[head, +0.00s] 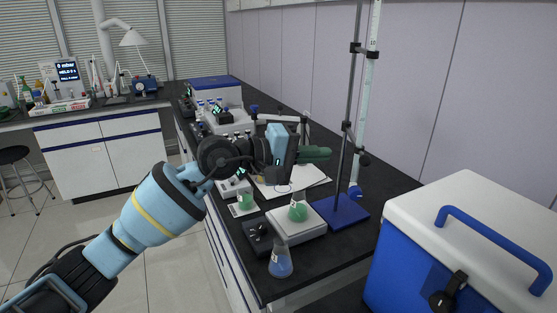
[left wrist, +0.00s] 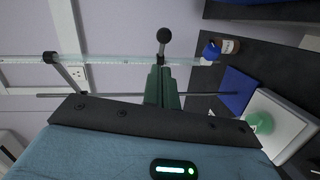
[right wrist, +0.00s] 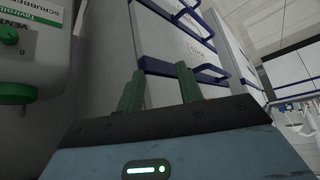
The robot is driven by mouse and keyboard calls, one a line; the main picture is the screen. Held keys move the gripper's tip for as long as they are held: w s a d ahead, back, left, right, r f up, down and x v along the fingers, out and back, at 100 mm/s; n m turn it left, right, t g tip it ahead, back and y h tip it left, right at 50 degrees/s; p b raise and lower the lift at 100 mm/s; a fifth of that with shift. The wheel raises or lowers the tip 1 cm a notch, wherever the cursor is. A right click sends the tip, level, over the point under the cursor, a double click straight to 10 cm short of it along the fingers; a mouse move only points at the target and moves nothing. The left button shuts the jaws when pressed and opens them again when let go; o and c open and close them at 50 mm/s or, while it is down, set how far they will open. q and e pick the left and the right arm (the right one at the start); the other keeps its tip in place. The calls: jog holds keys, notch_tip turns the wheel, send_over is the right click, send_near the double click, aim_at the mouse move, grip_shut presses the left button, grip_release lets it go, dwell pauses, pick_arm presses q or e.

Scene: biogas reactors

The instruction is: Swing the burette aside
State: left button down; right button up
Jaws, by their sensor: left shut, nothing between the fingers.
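The burette (head: 371,85) is a tall clear graduated tube clamped to a dark stand rod (head: 352,85) on a blue base (head: 341,211). Its blue stopcock (head: 355,191) is at the lower end. In the left wrist view the burette (left wrist: 110,60) runs across the upper part, with a black ball knob (left wrist: 164,35) beside it. My left gripper (head: 328,153) is shut and empty, its green fingertips just left of the rod; in the left wrist view the fingertips (left wrist: 163,72) reach toward the knob, and contact cannot be told. My right gripper (right wrist: 159,85) is open and empty.
A flask with green liquid (head: 298,211) stands on a white balance (head: 296,226) left of the base. A blue-liquid flask (head: 281,262) stands near the bench edge. A large blue-and-white cooler box (head: 470,225) fills the right front. A grey unit with a green knob (right wrist: 15,94) is left of my right gripper.

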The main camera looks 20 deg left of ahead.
pick_arm(q)
jog(key=s+a+r+b, duration=0.1)
jog(key=s+a, duration=0.3)
jog(key=s, duration=0.2)
jog(key=shift+s, duration=0.35)
jog(key=shift+a, duration=0.1)
